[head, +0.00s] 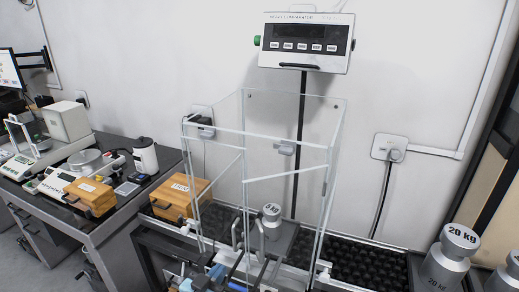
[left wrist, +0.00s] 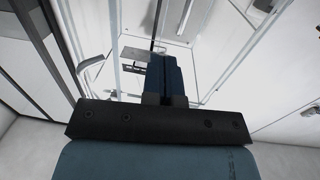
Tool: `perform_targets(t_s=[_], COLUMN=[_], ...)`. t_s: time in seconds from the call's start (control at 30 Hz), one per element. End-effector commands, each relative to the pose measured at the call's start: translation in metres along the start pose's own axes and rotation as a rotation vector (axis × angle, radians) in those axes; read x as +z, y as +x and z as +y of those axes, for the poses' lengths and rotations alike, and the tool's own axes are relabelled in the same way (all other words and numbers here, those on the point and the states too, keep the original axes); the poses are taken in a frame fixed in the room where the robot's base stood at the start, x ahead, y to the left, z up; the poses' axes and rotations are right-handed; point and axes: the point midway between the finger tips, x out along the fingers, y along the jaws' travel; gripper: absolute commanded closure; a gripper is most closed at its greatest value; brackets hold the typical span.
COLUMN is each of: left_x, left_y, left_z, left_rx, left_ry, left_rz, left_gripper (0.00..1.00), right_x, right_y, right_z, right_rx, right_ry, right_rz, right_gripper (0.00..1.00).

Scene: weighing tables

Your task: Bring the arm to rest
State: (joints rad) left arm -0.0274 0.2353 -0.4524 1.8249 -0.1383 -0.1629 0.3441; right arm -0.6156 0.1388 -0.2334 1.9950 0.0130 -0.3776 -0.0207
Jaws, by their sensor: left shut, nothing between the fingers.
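My left gripper (head: 217,272) shows small at the bottom of the head view, in front of the glass weighing enclosure (head: 286,133). In the left wrist view its two blue fingers (left wrist: 165,72) are together, with nothing held. They point toward the clear panels and a metal plate (left wrist: 140,54). Whether they are inside or just outside the glass is hard to tell. My right gripper is not in view.
A steel weight (head: 271,222) stands inside the enclosure. A display (head: 305,45) is mounted above. Large 20 kg weights (head: 447,262) stand at right. The left table holds balances, wooden boxes (head: 90,197) and a white container (head: 145,157). Another wooden box (head: 172,199) sits beside the glass.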

Motion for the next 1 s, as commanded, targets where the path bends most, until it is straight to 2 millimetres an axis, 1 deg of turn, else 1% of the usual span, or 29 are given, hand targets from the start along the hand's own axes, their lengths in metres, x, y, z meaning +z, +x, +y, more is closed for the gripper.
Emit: perform_targets(t_s=[0.03, 0.07, 0.17, 0.2, 0.27, 0.3, 0.37, 0.4, 0.5, 0.6, 0.67, 1.0], left_x=[0.007, 0.013, 0.036, 0.046, 0.06, 0.068, 0.078, 0.084, 0.094, 0.099, 0.101, 0.102], left_y=[-0.014, -0.024, -0.066, -0.086, -0.116, -0.136, -0.163, -0.18, -0.213, -0.232, -0.237, -0.238], left_z=[0.002, 0.003, 0.008, 0.01, 0.013, 0.015, 0.018, 0.02, 0.024, 0.027, 0.027, 0.027], left_rx=[-0.014, -0.024, -0.064, -0.081, -0.103, -0.115, -0.13, -0.139, -0.152, -0.158, -0.16, -0.159], left_ry=[-0.011, -0.017, -0.036, -0.041, -0.049, -0.053, -0.057, -0.057, -0.06, -0.058, -0.058, -0.057], left_rz=[-0.034, -0.058, -0.161, -0.207, -0.277, -0.322, -0.383, -0.421, -0.493, -0.534, -0.545, -0.548], left_gripper=[1.0, 1.0, 1.0, 1.0, 1.0, 1.0, 1.0, 1.0, 1.0, 1.0, 1.0, 1.0], right_x=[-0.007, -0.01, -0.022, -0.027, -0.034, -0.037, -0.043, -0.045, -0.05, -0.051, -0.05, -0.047], right_y=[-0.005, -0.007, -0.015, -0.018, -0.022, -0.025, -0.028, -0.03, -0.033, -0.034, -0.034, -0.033], right_z=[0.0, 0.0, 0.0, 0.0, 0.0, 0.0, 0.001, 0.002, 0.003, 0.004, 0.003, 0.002], right_rx=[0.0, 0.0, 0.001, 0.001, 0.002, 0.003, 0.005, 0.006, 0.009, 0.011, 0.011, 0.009], right_ry=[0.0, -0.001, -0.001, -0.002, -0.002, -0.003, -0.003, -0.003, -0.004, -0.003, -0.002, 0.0], right_rz=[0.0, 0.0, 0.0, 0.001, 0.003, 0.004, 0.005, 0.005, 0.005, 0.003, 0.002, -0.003], right_gripper=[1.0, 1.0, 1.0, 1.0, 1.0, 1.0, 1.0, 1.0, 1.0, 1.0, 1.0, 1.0])
